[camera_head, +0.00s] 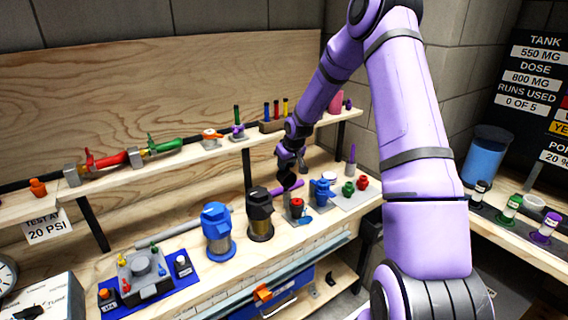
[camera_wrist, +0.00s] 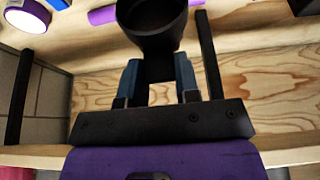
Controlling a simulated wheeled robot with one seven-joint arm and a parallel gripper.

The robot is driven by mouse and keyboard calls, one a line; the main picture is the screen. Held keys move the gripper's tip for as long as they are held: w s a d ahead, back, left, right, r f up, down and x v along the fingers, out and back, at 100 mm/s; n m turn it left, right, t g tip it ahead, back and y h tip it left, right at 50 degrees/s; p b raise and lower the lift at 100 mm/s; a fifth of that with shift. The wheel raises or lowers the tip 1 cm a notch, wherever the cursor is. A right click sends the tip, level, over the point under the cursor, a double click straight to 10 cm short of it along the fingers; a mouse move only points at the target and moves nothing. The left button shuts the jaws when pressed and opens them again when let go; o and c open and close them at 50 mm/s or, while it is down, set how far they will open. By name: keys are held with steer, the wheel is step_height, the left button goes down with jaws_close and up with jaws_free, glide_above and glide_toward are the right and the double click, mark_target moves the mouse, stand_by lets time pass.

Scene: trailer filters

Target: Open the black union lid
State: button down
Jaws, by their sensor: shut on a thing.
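My gripper (camera_head: 287,180) hangs over the lower bench, just right of and above a canister with a black top (camera_head: 259,203) and a bronze-coloured body (camera_head: 260,231). In the wrist view my gripper (camera_wrist: 158,85) has its two fingers shut on a black round part (camera_wrist: 152,22) with a dark, cup-like face. I cannot tell whether this part is the union lid or whether it is still joined to something, as its far end is cut off by the frame. The canister stands upright on the bench.
A blue-topped canister (camera_head: 216,222) stands left of the black one. A purple bar (camera_head: 287,188) lies close by my gripper. A red-topped fitting (camera_head: 297,204) and a blue fitting (camera_head: 322,190) stand to the right. The upper shelf (camera_head: 205,160) runs behind, carrying valves.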

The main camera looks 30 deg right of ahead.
steer(key=c, duration=0.8)
jaws_free()
steer(key=shift+c, duration=0.2)
steer(key=v, duration=1)
steer(key=shift+r, duration=0.35)
steer(key=shift+s, duration=0.15)
